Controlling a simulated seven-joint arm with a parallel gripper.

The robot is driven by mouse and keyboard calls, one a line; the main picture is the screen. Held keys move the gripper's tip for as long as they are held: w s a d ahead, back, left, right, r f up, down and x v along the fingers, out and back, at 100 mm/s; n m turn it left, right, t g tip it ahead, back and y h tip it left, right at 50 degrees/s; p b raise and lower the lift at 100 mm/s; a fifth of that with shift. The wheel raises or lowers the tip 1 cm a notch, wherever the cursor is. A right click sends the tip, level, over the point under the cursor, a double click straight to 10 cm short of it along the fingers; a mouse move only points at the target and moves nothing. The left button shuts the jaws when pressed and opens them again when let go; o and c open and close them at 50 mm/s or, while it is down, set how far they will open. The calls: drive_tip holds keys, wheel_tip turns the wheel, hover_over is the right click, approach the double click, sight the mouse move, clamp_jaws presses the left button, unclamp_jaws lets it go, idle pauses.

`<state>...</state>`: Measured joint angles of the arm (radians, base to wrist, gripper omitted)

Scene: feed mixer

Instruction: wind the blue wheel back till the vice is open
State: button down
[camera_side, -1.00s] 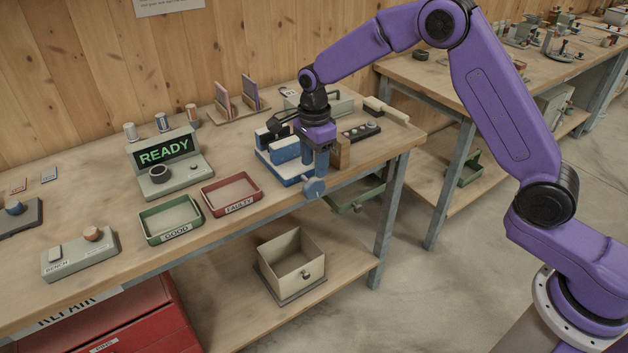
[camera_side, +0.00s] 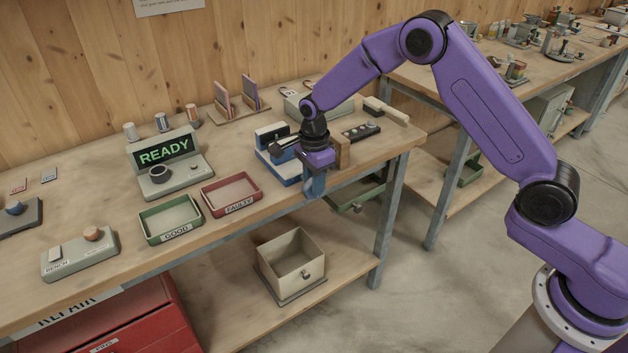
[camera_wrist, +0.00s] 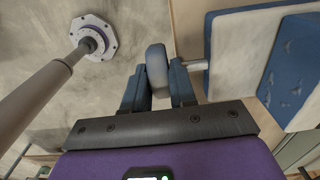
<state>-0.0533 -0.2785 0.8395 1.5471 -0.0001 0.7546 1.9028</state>
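The blue wheel (camera_wrist: 157,66) is edge-on between the two fingers of my gripper (camera_wrist: 160,82) in the wrist view, with a finger against each face. A light shaft (camera_wrist: 195,66) runs from it to the right, toward the vice. In the side view my gripper (camera_side: 315,186) points down at the bench's front edge and mostly hides the wheel. The blue and pale vice (camera_side: 272,156) stands just left of it on the bench. My wrist hides part of the vice, and I cannot tell how wide its jaws stand.
A red FAULTY tray (camera_side: 231,205) and a green GOOD tray (camera_side: 172,234) lie left of the vice. A wooden block (camera_side: 342,151) stands close on the right. A green tray (camera_side: 362,196) hangs below the bench edge. The floor in front is free.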

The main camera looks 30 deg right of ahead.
drive_tip(key=shift+a, duration=0.1)
drive_tip(key=h, duration=0.3)
drive_tip(key=shift+a+f, duration=0.1)
drive_tip(key=shift+a, duration=0.25)
drive_tip(key=shift+h, duration=0.9)
drive_tip(key=c, duration=1)
unclamp_jaws()
drive_tip(key=shift+a, duration=0.1)
drive_tip(key=v, duration=1.7)
drive_tip(key=shift+r, duration=0.25)
